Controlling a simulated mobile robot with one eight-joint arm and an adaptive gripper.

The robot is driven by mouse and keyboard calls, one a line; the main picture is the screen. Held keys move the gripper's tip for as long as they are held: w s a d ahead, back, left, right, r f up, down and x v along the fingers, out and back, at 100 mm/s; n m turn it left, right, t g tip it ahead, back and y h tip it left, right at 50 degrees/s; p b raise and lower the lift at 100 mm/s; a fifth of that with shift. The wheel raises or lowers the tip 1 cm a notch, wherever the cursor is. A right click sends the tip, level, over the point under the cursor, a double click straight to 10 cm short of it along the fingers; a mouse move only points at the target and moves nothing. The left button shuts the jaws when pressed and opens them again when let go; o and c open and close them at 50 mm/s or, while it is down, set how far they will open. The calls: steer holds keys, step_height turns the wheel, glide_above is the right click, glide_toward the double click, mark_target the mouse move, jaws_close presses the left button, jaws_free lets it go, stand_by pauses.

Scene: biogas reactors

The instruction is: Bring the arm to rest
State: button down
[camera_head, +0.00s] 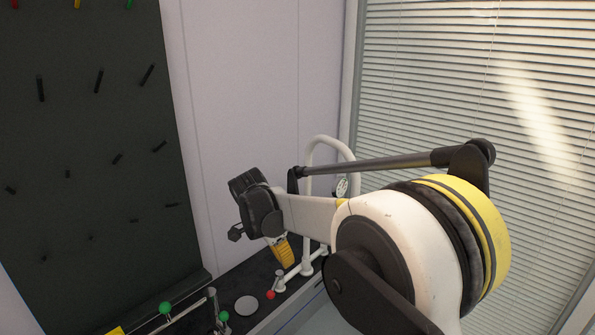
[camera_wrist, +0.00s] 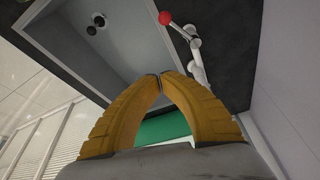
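My arm reaches from the lower right toward the middle of the head view. My gripper (camera_head: 284,253) hangs from the dark wrist, with its yellow fingers pointing down over the dark bench. In the wrist view the two ribbed yellow fingers of my gripper (camera_wrist: 160,76) meet at their tips. I see nothing held between them. A green surface shows through the gap behind the tips.
A white pipe (camera_head: 322,140) stands close behind my gripper. A red knob (camera_head: 270,294), a grey disc (camera_head: 246,306) and green knobs (camera_head: 165,308) are on the bench below. A dark pegboard (camera_head: 90,130) is left; window blinds (camera_head: 470,90) are right.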

steer(key=s+d+r+n+t+y+b, duration=0.1)
steer(key=s+d+r+n, duration=0.2)
steer(key=s+d+r, duration=0.4)
steer(key=s+d+r+n+t+y, duration=0.1)
steer(key=s+d+r+n, duration=0.15)
steer(key=s+d, duration=0.5)
steer(key=s+d+f+n+t, duration=0.1)
steer(key=s+d+f+n, duration=0.1)
steer(key=s+d, duration=0.2)
steer(key=s+d+f+n+t+y+b, duration=0.1)
steer(key=s+d+f+n+t, duration=0.1)
steer(key=s+d, duration=0.3)
steer(key=s+f+n, duration=0.1)
steer(key=s, duration=0.3)
steer(key=shift+s+d+n+b, duration=0.15)
steer(key=shift+s+n+b, duration=0.15)
steer(key=shift+s+n, duration=0.1)
steer(key=shift+r, duration=0.1)
